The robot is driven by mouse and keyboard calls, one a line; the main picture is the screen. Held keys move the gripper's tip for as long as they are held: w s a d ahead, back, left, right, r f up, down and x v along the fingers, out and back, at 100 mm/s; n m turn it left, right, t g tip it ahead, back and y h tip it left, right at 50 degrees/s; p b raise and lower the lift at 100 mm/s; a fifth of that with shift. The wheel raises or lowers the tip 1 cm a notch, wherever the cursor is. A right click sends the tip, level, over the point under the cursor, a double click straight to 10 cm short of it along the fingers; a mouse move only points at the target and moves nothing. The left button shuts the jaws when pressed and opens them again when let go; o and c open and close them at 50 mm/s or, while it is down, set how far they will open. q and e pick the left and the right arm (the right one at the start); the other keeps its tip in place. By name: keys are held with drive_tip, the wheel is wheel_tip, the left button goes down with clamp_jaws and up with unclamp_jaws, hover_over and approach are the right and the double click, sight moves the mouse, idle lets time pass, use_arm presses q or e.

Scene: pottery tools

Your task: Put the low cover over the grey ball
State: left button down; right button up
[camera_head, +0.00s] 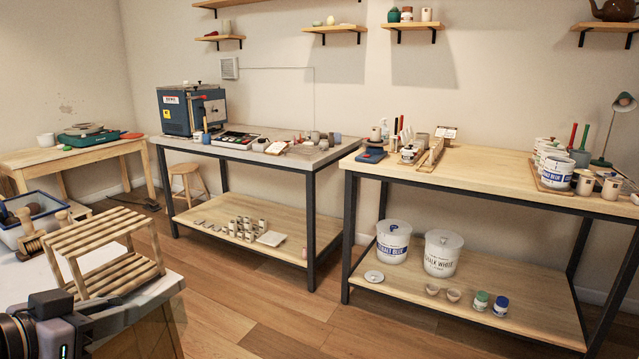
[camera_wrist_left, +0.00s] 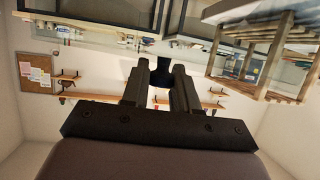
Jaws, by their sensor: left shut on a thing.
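My left gripper (camera_head: 62,300) is at the bottom left of the head view, close to the front of a slatted wooden rack (camera_head: 118,277). In the left wrist view its two black fingers (camera_wrist_left: 161,78) are close together, with a small dark thing (camera_wrist_left: 160,95) between them. What that thing is I cannot make out. The rack also shows in the left wrist view (camera_wrist_left: 257,32), to the right of the fingers and apart from them. I cannot pick out the low cover or the grey ball for sure in either view. My right gripper is not in view.
The rack stands on a pale-topped table (camera_head: 160,288), beside a blue-rimmed tub (camera_head: 40,226) and wooden tools. A workbench with a blue kiln (camera_head: 185,110) stands behind. A wooden bench (camera_head: 480,173) with buckets stands right. Wooden floor (camera_head: 270,300) lies clear between.

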use_arm(q)
drive_tip(key=s+d+f+n+y+p, duration=0.2)
drive_tip(key=d+f+n+y, duration=0.2)
drive_tip(key=d+f, duration=0.3)
wheel_tip(320, 180, down, 2)
drive_tip(key=shift+s+d+f+t+y, duration=0.2)
drive_tip(key=shift+d+t+y, duration=0.1)
drive_tip(key=shift+t, duration=0.1)
